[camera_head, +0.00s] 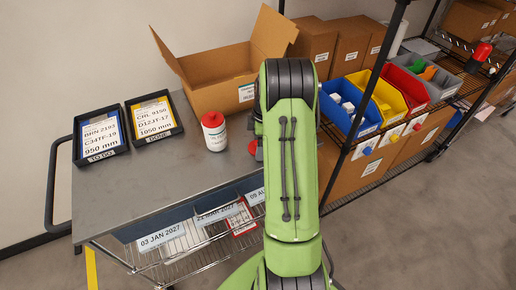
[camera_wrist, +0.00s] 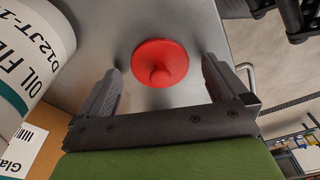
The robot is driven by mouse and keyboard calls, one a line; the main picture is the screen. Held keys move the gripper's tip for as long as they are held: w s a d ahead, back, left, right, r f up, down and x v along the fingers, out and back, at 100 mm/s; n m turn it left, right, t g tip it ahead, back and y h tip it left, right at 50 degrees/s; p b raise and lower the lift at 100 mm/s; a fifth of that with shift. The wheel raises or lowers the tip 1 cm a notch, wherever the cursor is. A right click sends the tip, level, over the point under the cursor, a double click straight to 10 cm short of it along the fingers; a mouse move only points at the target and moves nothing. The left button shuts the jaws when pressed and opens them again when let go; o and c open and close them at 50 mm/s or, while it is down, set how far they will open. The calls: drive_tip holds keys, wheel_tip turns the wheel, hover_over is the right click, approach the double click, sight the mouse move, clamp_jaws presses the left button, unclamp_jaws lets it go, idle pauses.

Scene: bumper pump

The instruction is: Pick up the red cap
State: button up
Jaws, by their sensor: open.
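In the wrist view the red cap (camera_wrist: 160,62), a round disc with a raised knob, lies on the grey metal tabletop (camera_wrist: 110,25). My gripper (camera_wrist: 160,68) is open, with one finger on each side of the cap in that view and nothing held. I cannot tell how far the fingers are above the table. In the head view my arm hides the gripper and most of this spot; a small red piece, apparently the cap (camera_head: 253,149), shows at the arm's left edge.
A white oil bottle with a red top (camera_head: 214,134) stands to the left of my arm; a white labelled container (camera_wrist: 32,45) is close on the left in the wrist view. An open cardboard box (camera_head: 215,75) and two black trays (camera_head: 152,117) are on the table. Shelving with bins (camera_head: 385,97) stands right.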

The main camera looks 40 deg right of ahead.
drive_tip(key=shift+f, duration=0.1)
drive_tip(key=shift+c, duration=0.5)
drive_tip(key=c, duration=1)
